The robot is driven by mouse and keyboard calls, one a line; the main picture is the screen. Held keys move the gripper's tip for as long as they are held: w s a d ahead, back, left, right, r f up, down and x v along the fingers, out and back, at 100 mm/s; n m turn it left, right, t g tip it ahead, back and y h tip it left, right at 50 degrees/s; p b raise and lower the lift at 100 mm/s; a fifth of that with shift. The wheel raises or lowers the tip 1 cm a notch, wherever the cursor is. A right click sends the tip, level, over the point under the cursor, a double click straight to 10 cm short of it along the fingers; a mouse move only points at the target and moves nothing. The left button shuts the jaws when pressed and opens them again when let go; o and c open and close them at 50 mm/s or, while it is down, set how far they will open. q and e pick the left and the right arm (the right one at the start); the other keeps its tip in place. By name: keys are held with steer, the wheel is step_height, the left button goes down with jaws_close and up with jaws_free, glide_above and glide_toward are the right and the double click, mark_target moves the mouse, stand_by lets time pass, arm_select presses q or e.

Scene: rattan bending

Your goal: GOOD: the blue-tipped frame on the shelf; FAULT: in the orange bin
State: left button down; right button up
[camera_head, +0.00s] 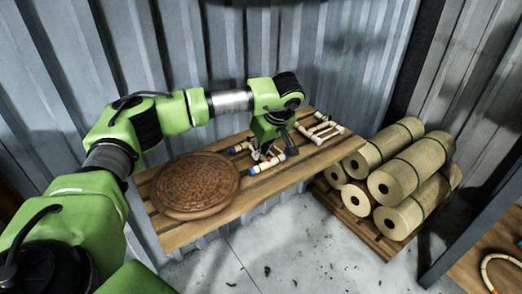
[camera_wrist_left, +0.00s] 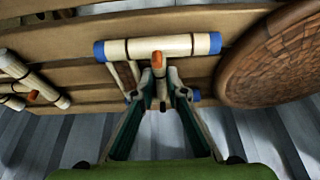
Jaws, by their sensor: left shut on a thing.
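The blue-tipped frame (camera_head: 268,163) is made of cream tubes with blue ends and lies on the slatted wooden shelf (camera_head: 180,236). In the left wrist view its long tube (camera_wrist_left: 190,45) runs across the top, with a blue tip at each end and an orange stub at its middle. My left gripper (camera_head: 264,151) comes down on the frame from above and is shut on its middle part; its fingers (camera_wrist_left: 160,88) hide part of the frame. The orange bin does not show. My right gripper is not in view.
A round woven brown disc (camera_head: 195,185) lies on the shelf left of the frame. Another cream frame (camera_head: 320,129) lies to the right. Several rolls (camera_head: 397,184) are stacked on a pallet at right. A ring (camera_head: 485,268) lies on a surface at lower right.

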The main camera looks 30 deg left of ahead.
arm_select(q)
steer(key=shift+f, duration=0.1)
stand_by(0.6)
steer(key=c, duration=1.9)
jaws_free()
